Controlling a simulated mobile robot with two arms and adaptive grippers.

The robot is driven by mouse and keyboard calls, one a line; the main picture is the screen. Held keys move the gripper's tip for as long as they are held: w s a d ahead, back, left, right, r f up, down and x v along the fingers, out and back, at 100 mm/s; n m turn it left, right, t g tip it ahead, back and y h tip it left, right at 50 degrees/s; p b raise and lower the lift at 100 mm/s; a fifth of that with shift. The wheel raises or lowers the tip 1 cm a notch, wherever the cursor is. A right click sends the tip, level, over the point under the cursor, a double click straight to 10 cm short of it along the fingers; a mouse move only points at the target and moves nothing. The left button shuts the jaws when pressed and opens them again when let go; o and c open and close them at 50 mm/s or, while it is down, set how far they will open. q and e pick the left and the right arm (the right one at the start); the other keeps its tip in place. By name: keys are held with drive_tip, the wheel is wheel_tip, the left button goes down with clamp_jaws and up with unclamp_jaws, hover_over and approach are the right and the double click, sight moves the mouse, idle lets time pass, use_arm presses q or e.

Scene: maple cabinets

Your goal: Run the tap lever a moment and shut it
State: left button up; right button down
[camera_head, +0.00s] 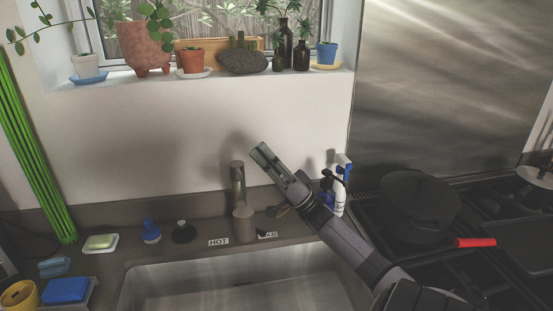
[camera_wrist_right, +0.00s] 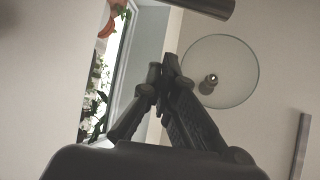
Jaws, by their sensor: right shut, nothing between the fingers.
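The grey tap (camera_head: 238,185) stands behind the sink, with its wider lower part (camera_head: 243,226) between a HOT label and a second, partly covered label. I cannot make out the lever clearly. My right gripper (camera_head: 262,152) is above and just right of the tap, its arm reaching up from the lower right. Its fingers (camera_wrist_right: 168,70) are shut and empty in the right wrist view. A dark metal cylinder (camera_wrist_right: 205,6) shows at the top of that view; I cannot tell whether it is the tap. My left gripper is not in view.
The steel sink (camera_head: 150,280) lies below the tap. A white and blue spray bottle (camera_head: 341,190) stands right of my arm. A black pot (camera_head: 418,205) sits on the stove. Potted plants line the window sill (camera_head: 110,80) above. The wall left of the tap is clear.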

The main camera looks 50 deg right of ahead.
sight(238, 172)
drive_tip(key=a+f, duration=0.1)
drive_tip(key=a+f+p, duration=0.1)
drive_tip(key=f, duration=0.1)
drive_tip(key=shift+w+a, duration=0.25)
drive_tip(key=shift+w, duration=0.05)
drive_tip(key=shift+f, duration=0.15)
